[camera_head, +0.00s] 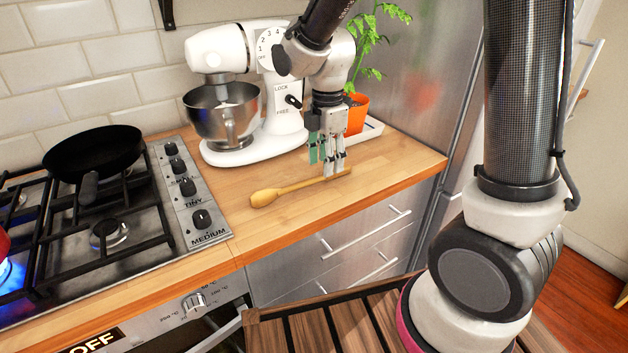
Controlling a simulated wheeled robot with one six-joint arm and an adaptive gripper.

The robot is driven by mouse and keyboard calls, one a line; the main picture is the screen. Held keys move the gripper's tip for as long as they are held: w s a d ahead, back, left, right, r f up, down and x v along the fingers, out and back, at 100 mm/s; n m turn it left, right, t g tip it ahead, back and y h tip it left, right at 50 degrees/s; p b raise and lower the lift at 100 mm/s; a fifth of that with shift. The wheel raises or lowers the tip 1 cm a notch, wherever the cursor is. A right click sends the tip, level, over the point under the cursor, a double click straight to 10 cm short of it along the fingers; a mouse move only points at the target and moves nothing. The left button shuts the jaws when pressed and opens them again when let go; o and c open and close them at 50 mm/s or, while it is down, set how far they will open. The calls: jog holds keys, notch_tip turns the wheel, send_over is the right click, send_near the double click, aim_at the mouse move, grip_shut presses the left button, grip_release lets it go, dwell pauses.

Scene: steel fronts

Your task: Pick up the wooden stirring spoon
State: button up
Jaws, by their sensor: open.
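The wooden stirring spoon (268,196) lies flat on the wooden countertop (395,160), its bowl end to the left and its handle pointing right. My gripper (333,172) points down over the handle's right part, with its fingertips close to it. The fingers are open. I cannot tell from this view whether the fingertips touch the handle or the counter. The fingers hide part of the handle.
A white stand mixer (285,130) with a steel bowl (222,115) stands behind the spoon. An orange plant pot (356,114) is behind my gripper. A gas hob (110,215) with a black pan (93,150) is at left, one burner lit blue. Counter right of my gripper is clear.

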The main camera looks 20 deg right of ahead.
notch_tip(320, 180, down, 3)
jog(key=shift+f, duration=0.15)
grip_shut()
